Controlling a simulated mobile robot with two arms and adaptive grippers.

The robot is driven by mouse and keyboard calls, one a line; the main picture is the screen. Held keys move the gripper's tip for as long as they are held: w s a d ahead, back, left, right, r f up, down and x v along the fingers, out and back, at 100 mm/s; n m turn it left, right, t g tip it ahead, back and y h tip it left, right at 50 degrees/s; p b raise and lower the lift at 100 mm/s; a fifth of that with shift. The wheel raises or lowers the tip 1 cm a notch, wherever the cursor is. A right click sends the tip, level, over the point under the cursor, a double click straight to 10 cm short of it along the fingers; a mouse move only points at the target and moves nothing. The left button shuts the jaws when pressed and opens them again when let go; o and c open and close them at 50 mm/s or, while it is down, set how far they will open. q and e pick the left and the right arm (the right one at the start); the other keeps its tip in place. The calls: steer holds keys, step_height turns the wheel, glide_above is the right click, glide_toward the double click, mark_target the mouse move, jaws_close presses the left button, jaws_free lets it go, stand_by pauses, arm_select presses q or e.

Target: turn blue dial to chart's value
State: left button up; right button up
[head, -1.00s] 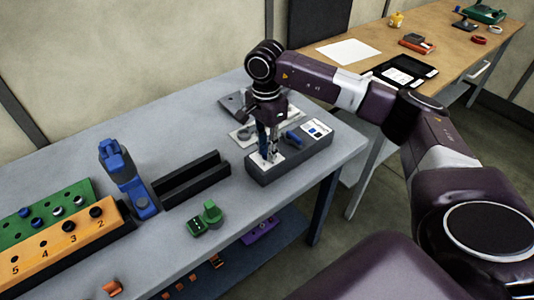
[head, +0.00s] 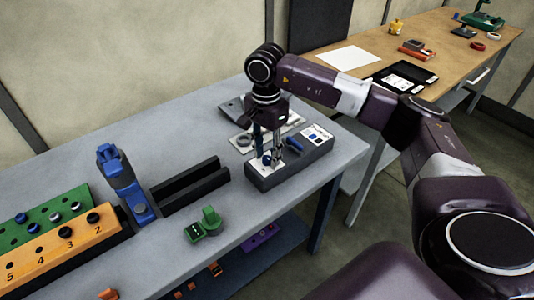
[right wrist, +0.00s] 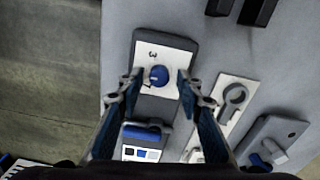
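The blue dial (right wrist: 158,76) sits on a white plate (right wrist: 148,57) at one end of a dark grey box (head: 290,172). A 3 is legible on the plate; its other marks are unclear. In the right wrist view my right gripper (right wrist: 157,84) is open, one finger on each side of the dial, with gaps visible. In the head view the dial (head: 267,159) shows between the fingers. A small chart card (head: 317,135) with patches lies at the box's other end; its values are too small to read. My left gripper is out of view.
A blue handle (head: 293,144) sits on the box between dial and card. A flat grey part with a ring (right wrist: 235,95) lies beside the box. A black slotted holder (head: 190,182), a blue tool (head: 125,180) and a green part (head: 208,220) stand to the left.

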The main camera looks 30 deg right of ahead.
mark_target(267, 157)
steer(key=shift+r, duration=0.1)
step_height(267, 157, up, 12)
stand_by(0.6)
steer(key=shift+f, duration=0.25)
